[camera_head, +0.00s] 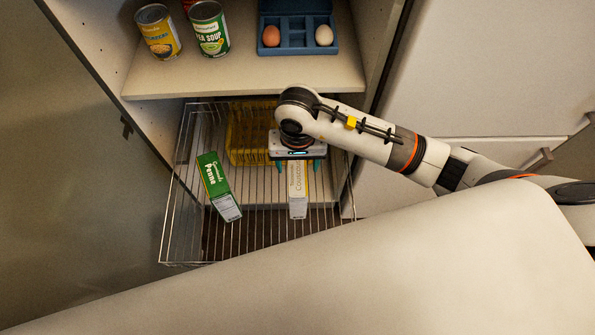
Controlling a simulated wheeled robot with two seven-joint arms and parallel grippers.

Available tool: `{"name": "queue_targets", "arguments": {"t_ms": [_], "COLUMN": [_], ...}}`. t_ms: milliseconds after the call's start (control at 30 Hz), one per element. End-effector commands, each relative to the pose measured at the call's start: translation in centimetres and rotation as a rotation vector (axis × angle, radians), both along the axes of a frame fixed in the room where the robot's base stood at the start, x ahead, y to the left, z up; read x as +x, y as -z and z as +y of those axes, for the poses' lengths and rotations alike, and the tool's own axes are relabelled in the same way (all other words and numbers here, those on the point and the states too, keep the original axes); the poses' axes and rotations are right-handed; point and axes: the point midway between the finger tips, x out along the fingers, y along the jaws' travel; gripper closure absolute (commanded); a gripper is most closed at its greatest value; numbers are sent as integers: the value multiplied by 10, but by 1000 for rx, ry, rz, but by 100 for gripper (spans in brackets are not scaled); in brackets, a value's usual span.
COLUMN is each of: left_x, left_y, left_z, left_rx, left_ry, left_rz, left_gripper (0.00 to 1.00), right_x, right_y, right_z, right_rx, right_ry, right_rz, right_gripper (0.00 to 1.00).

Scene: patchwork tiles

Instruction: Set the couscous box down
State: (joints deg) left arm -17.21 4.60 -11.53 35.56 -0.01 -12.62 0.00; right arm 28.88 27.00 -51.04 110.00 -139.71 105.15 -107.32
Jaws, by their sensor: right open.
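The couscous box (298,190) is pale and stands in the wire pull-out basket (250,238), right of the middle. My right gripper (297,164) is over the top of the box, with its teal fingertips apart on either side of it. The gripper is open and the box appears to rest on the basket's wire floor. My gripper hides the top of the box. My left gripper is not in view.
A green penne box (217,187) stands tilted to the left in the basket. A yellow crate (249,135) is behind. The shelf (240,80) above holds a yellow can (158,32), a pea soup can (209,29) and a blue egg tray (297,48).

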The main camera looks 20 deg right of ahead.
Motion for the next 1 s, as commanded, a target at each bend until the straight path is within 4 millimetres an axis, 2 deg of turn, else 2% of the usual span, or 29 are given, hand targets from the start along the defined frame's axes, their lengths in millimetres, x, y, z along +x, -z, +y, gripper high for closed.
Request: {"name": "queue_targets", "arguments": {"t_ms": [100, 300, 800, 900, 967, 1000], "left_x": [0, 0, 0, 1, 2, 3], "left_y": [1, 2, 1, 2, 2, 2], "left_z": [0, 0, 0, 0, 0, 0], "left_rx": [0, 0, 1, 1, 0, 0], "left_ry": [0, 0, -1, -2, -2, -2], "left_rz": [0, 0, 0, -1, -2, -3], "left_gripper": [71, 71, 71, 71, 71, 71], "right_x": [1, 0, -1, -7, -16, -23], "right_y": [-21, -39, -40, -38, -37, -39], "right_z": [0, 0, 1, 17, 39, 58], "right_rx": [-1, 0, 6, 85, 200, 304], "right_ry": [-3, -1, 1, 22, 61, 103], "right_rz": [-4, 0, 2, 25, 60, 97], "right_gripper": [35, 35, 35, 35, 35, 35]}}
